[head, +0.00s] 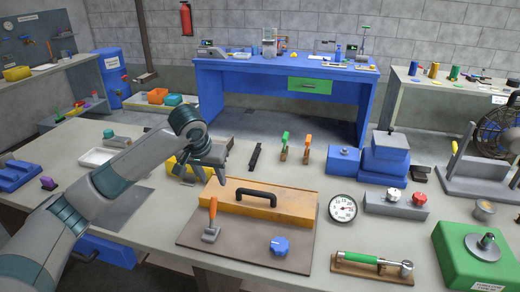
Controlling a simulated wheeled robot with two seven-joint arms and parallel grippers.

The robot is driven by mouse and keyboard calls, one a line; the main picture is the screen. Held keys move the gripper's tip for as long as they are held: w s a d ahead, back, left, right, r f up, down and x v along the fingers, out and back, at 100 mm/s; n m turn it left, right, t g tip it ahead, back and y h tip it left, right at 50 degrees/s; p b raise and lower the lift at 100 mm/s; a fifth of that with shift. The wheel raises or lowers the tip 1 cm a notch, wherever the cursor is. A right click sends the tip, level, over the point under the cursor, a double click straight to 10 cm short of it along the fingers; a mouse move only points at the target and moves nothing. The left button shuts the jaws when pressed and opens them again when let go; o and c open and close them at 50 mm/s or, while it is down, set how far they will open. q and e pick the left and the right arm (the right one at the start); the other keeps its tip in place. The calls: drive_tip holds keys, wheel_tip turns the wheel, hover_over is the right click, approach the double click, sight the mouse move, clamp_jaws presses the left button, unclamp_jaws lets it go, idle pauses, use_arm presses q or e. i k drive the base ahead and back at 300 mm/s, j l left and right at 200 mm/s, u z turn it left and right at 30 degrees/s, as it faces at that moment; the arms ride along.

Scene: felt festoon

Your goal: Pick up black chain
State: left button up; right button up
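A narrow black strip (254,157) lies on the grey bench just right of my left gripper; it may be the black chain, but I cannot make out links. My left gripper (203,178) is above the bench, between a yellow item (174,166) and the black strip. Its fingers are apart and I see nothing between them. It is not touching the strip. My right gripper is not in view.
A wooden box (285,204) with a black handle stands on a brown board (245,244) in front. Green and orange clamps (307,148) are right of the strip. A blue machine (385,160) and dial gauge (342,208) stand further right.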

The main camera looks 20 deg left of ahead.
sight(252, 161)
drive_tip(key=i, duration=1.1)
